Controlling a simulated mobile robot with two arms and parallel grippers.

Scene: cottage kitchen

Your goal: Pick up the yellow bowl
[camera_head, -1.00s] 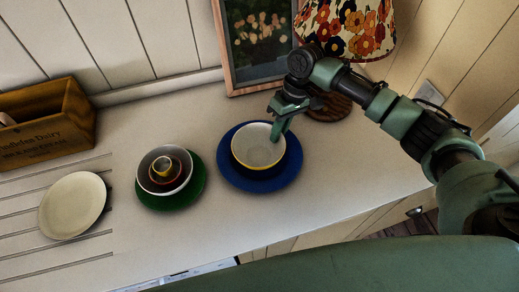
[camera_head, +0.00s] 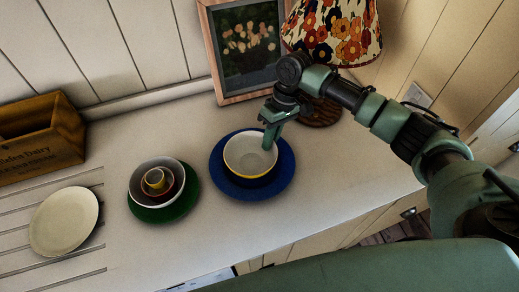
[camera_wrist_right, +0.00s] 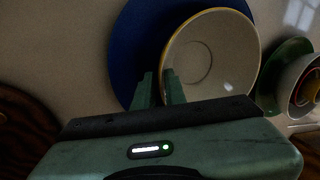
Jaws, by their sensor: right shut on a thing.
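The yellow bowl (camera_head: 249,160), white inside with a yellow rim, is above the blue plate (camera_head: 284,176) and tilted a little. I cannot tell whether it touches the plate. My right gripper (camera_head: 271,137) is shut on the bowl's rim at its right back side. In the right wrist view the bowl (camera_wrist_right: 212,58) shows its pale inside, with the gripper's fingers (camera_wrist_right: 160,88) at its near edge and the blue plate (camera_wrist_right: 130,45) behind it. My left gripper is in no view.
Left of the blue plate, a green plate (camera_head: 190,199) bears nested bowls (camera_head: 158,178). A cream plate (camera_head: 64,222) lies at the far left, near a wooden crate (camera_head: 40,135). A framed picture (camera_head: 228,98) and a floral lamp (camera_head: 335,35) stand behind. The counter's front right is clear.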

